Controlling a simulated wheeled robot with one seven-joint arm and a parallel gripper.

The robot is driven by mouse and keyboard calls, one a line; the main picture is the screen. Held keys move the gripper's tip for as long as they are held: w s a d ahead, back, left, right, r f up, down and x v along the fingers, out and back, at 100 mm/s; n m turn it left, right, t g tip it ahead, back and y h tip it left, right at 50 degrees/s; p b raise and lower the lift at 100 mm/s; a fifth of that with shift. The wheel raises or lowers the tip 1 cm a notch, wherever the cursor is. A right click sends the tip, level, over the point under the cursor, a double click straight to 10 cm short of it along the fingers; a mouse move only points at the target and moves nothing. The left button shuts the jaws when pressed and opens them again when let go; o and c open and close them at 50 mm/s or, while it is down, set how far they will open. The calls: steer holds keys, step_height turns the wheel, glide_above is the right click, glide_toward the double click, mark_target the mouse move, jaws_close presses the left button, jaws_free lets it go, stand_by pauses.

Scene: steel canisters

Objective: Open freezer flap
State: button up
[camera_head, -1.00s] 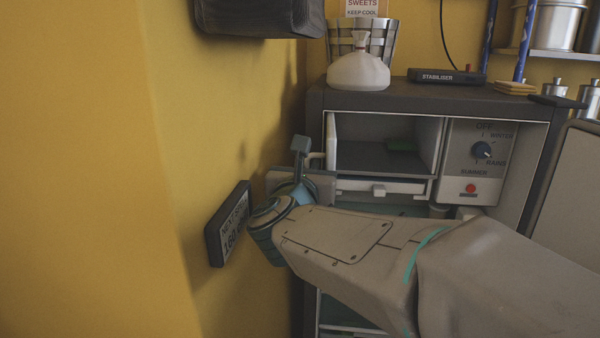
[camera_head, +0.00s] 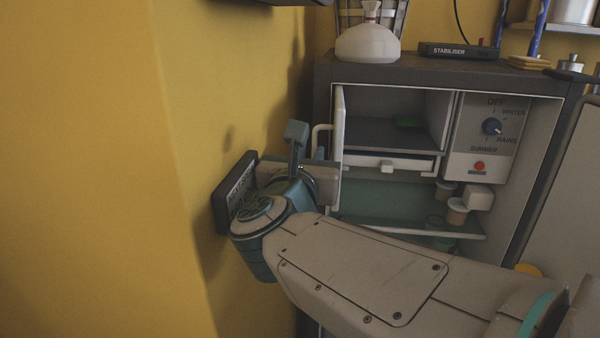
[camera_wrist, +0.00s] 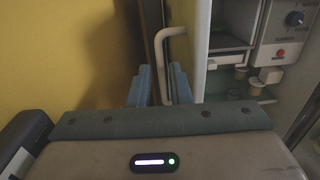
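The freezer flap (camera_head: 338,150) is a white panel standing open at the left side of the freezer compartment (camera_head: 385,131), seen nearly edge-on. Its white loop handle (camera_head: 318,130) sticks out to the left. In the wrist view the flap (camera_wrist: 200,50) is upright, with its handle (camera_wrist: 163,50) coming down between my two blue fingers. My gripper (camera_wrist: 161,82) looks open, with the fingers apart around the handle line; contact is hard to judge. In the head view my gripper (camera_head: 308,142) is just left of the flap, with its fingertips partly hidden.
The fridge (camera_head: 450,72) carries a white bottle (camera_head: 368,43) and a stabiliser (camera_head: 458,50) on top. A control panel (camera_head: 485,140) and several small cups are inside. The fridge door (camera_head: 572,200) stands at right.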

steer(key=v, duration=0.6)
steer(key=shift+s, duration=0.2)
steer(key=shift+s, duration=0.1)
